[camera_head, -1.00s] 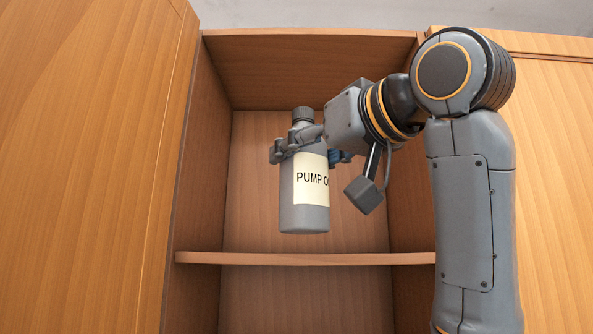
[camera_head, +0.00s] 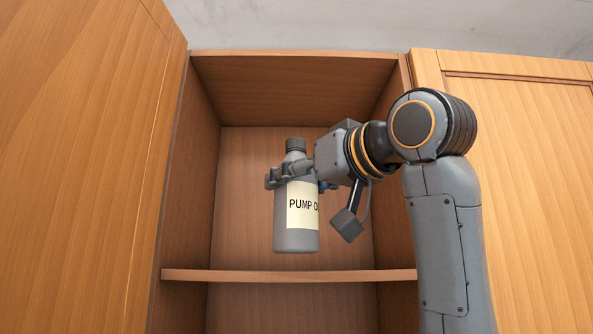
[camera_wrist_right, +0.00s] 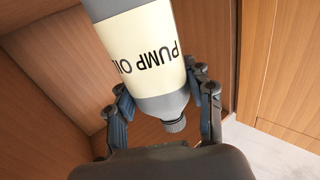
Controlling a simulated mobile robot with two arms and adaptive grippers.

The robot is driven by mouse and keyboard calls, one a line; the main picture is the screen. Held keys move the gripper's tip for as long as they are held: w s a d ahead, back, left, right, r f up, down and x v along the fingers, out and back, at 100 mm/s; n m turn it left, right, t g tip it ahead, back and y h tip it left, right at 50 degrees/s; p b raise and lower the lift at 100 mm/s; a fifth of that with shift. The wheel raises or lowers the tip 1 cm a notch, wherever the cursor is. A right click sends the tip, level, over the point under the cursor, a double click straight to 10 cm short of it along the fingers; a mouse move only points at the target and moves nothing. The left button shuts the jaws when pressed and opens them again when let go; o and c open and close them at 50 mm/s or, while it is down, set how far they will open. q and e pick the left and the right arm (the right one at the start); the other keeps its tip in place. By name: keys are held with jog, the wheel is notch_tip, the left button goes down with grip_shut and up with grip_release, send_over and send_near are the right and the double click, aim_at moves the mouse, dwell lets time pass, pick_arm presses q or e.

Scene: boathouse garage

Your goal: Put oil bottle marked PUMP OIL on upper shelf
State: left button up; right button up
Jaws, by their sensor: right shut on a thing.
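The grey oil bottle (camera_head: 296,238) has a cream label reading PUMP O, with the rest cut off from sight at the right. It hangs upright in front of the upper opening of the cabinet, its base showing above the shelf board (camera_head: 290,276). I cannot tell how deep inside it is. My right gripper (camera_head: 292,177) is shut around the bottle's upper part, below the cap. In the right wrist view the bottle (camera_wrist_right: 178,103) appears upside down between both fingers (camera_wrist_right: 163,104), its PUMP OIL label facing the camera. My left gripper is not in view.
The upper compartment (camera_head: 250,150) looks empty around the bottle, with a top panel (camera_head: 290,75) above and side walls close by. An open wooden door (camera_head: 80,150) stands at the left. Another door panel (camera_head: 530,160) is at the right, behind my right arm.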

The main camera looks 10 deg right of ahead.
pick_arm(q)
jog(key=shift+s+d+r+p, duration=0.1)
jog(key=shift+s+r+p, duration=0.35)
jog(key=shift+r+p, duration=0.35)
pick_arm(e)
jog(key=w+d, duration=0.2)
jog(key=w, duration=0.9)
jog(key=shift+f, duration=0.15)
jog(key=shift+d, duration=0.1)
